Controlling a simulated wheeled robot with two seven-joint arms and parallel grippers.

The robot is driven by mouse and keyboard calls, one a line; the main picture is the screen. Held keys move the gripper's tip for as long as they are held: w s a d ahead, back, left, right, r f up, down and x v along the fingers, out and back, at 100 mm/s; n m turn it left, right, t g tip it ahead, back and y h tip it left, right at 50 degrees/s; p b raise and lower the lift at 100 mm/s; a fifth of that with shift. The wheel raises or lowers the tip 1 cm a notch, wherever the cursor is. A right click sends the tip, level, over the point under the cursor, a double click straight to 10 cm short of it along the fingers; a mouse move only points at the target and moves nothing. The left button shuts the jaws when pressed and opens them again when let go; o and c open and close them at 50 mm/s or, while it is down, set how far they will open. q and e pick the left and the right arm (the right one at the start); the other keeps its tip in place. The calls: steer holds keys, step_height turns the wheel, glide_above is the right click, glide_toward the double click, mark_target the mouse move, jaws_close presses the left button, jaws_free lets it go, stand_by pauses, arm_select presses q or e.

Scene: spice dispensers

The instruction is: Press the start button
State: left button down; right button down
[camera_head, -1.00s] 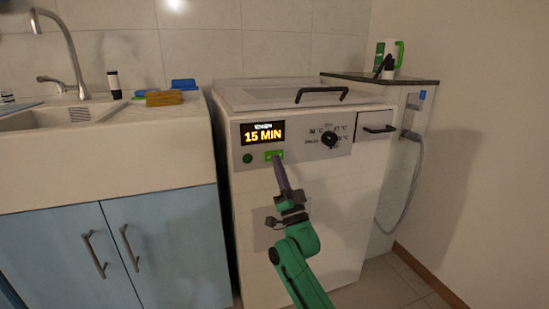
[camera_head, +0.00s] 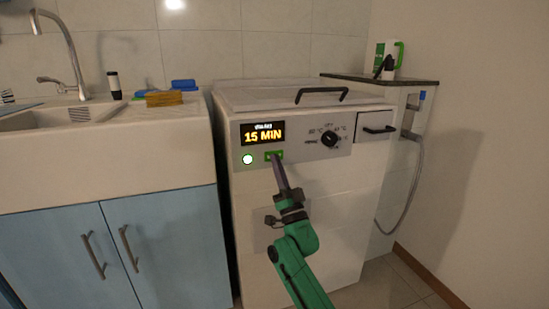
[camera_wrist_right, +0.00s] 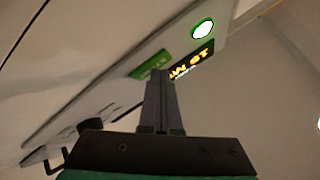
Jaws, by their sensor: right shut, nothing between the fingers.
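The washing machine (camera_head: 300,200) has a front panel with a display (camera_head: 263,133) reading 15 MIN. A green start button (camera_head: 273,155) sits below the display. To its left a round indicator (camera_head: 247,159) glows white with a green rim. My right gripper (camera_head: 277,160) is shut and empty, its fingertips at the lower edge of the green button. In the right wrist view the fingertips (camera_wrist_right: 160,73) overlap the edge of the green button (camera_wrist_right: 152,64); whether they touch it I cannot tell. The lit indicator (camera_wrist_right: 203,29) also shows there. My left gripper is not in view.
A black dial (camera_head: 329,139) and a drawer handle (camera_head: 380,129) are to the right on the panel. A lid handle (camera_head: 322,92) is on top. A sink counter (camera_head: 150,150) stands left, a small shelf (camera_head: 380,79) right.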

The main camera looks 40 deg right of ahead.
steer(key=shift+s+a+p, duration=0.25)
steer(key=shift+s+p, duration=0.3)
steer(key=shift+s, duration=0.2)
steer(key=s+p, duration=0.1)
steer(key=s+a+p, duration=0.1)
steer(key=s, duration=0.2)
steer(key=shift+s+a+p, duration=0.35)
steer(key=shift+s+p, duration=0.05)
steer(key=shift+y, duration=0.3)
stand_by(0.3)
